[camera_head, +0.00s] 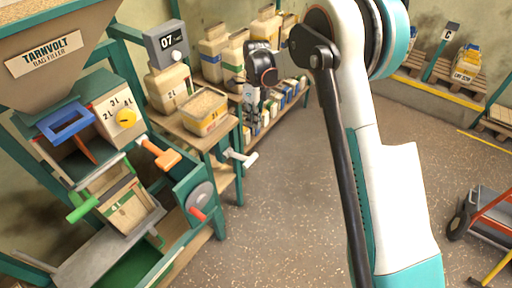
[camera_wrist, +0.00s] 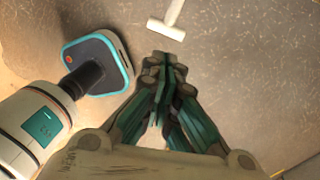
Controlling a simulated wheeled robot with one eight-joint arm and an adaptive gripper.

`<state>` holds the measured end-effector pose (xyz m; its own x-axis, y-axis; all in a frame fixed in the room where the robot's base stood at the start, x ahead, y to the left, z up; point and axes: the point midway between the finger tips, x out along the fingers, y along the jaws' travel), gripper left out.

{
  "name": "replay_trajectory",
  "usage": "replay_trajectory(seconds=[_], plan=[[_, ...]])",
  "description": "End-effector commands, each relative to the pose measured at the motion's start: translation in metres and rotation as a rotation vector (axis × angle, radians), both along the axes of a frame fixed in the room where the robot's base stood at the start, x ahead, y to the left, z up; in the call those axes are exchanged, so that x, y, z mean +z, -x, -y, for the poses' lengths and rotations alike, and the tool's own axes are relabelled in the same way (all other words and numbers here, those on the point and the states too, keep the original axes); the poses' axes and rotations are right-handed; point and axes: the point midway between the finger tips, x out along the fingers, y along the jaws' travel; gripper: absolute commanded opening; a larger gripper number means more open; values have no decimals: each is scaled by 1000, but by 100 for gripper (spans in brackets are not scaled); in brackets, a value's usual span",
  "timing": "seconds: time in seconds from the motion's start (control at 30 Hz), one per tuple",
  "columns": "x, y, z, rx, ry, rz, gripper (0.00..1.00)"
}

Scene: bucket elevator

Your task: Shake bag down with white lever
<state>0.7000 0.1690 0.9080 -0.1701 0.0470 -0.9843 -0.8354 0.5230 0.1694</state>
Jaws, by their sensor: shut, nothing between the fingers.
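The white lever (camera_head: 240,157) sticks out to the right from the teal frame of the bag filler, with a T-shaped end. It also shows in the wrist view at the top (camera_wrist: 166,26), just beyond the fingertips. A tan bag (camera_head: 128,210) with a green band stands under the filler's spout, between the frame sides; its lower part is partly hidden. My gripper (camera_head: 250,115) points down above the white lever in the head view. In the wrist view my gripper (camera_wrist: 168,62) has its fingers together, empty and apart from the lever.
The filler also has an orange lever (camera_head: 162,155), a green lever (camera_head: 82,208) and a red-handled crank (camera_head: 197,212). A tub (camera_head: 205,112) stands on the side table behind. Shelves with containers line the wall. A cart (camera_head: 490,212) is at right; the middle floor is clear.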

Motion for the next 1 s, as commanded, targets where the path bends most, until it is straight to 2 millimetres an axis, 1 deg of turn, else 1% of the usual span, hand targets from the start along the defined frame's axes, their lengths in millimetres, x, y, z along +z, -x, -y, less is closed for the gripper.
replay_trajectory(seconds=[0.03, 0.1, 0.23, 0.37, 0.63, 0.77, 0.87, 1.0], plan=[[-8, -2, -4, -26, 8, -14, 0], [-16, -4, -7, -62, 17, -28, 0], [-26, -5, -11, -102, 27, -45, 0], [-29, -5, -11, -115, 31, -50, 0], [-29, -5, -11, -114, 31, -50, 0], [-35, -4, -11, -114, 30, -50, 0], [-47, -2, -12, -113, 30, -50, 0], [-73, 4, -13, -113, 30, -50, 0]])
